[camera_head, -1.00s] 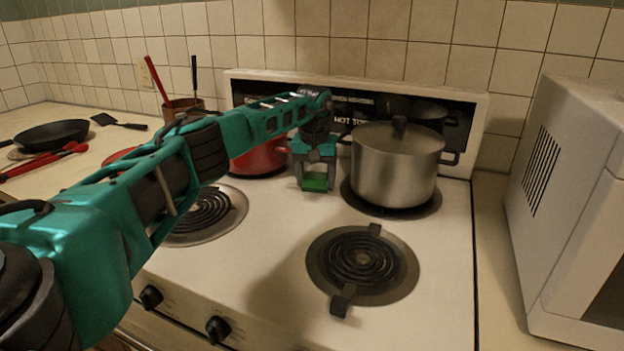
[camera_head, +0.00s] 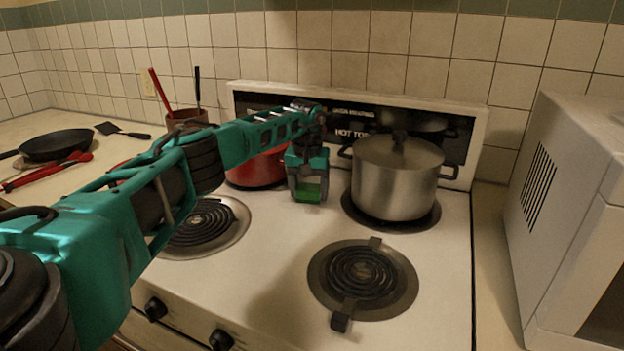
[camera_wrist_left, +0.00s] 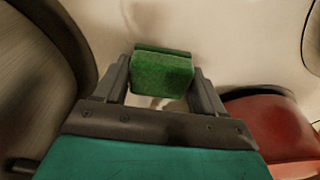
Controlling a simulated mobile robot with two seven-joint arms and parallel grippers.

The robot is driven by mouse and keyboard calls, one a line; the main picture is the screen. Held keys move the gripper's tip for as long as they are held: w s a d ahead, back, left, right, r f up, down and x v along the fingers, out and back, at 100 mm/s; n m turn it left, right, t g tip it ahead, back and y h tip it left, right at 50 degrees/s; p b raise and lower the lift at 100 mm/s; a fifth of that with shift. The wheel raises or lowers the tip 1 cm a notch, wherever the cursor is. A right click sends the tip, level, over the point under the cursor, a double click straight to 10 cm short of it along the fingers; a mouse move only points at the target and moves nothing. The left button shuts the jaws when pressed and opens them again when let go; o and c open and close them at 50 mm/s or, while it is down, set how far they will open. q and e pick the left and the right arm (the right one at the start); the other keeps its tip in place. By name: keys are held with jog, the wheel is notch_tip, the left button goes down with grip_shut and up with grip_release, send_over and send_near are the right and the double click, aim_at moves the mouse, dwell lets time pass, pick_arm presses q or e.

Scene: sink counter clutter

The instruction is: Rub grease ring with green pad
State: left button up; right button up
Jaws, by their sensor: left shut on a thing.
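My left gripper (camera_head: 308,190) is shut on the green pad (camera_head: 308,191). It hangs over the white stovetop between the red pot and the steel pot. The left wrist view shows the pad (camera_wrist_left: 161,74) held between both fingers, with pale stove surface beyond it. A faint brownish mark (camera_wrist_left: 150,102) shows just below the pad in that view, partly hidden by it; I cannot tell whether it is the grease ring. I cannot tell whether the pad touches the stovetop. My right gripper is not in view.
The lidded steel pot (camera_head: 396,180) stands close to the right of the gripper. The red pot (camera_head: 259,169) is close on its left, partly behind my arm. Bare burners (camera_head: 363,279) lie in front. A white microwave (camera_head: 570,220) stands at the right.

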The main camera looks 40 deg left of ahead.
aim_at(297, 204)
pick_arm(q)
jog(key=shift+s+d+p, duration=0.15)
jog(key=shift+s+p, duration=0.55)
jog(key=shift+s+d+f+p, duration=0.15)
jog(key=shift+s+d+p, duration=0.05)
jog(key=shift+s+p, duration=0.2)
jog(key=shift+s+d+p, duration=0.25)
jog(key=shift+s+p, duration=0.6)
jog(key=shift+p, duration=0.15)
jog(key=shift+s+d, duration=0.1)
jog(key=shift+s, duration=0.3)
jog(key=shift+s+d, duration=0.2)
jog(key=shift+s, duration=0.4)
jog(key=shift+s+a, duration=0.25)
jog(key=shift+a, duration=0.75)
jog(key=w+b, duration=0.2)
jog(key=shift+w+a, duration=0.3)
jog(key=shift+w, duration=0.05)
jog(key=shift+w+a+b, duration=0.2)
jog(key=shift+w+b, duration=0.15)
jog(key=shift+w, duration=0.15)
jog(key=w+b, duration=0.2)
jog(key=shift+w+a+f+b, duration=0.1)
jog(key=shift+a+b, duration=0.2)
jog(key=shift+b, duration=0.1)
jog(key=shift+w+a+b, duration=0.2)
jog(key=shift+w+b, duration=0.4)
jog(key=shift+b, duration=0.4)
jog(key=shift+r, duration=0.2)
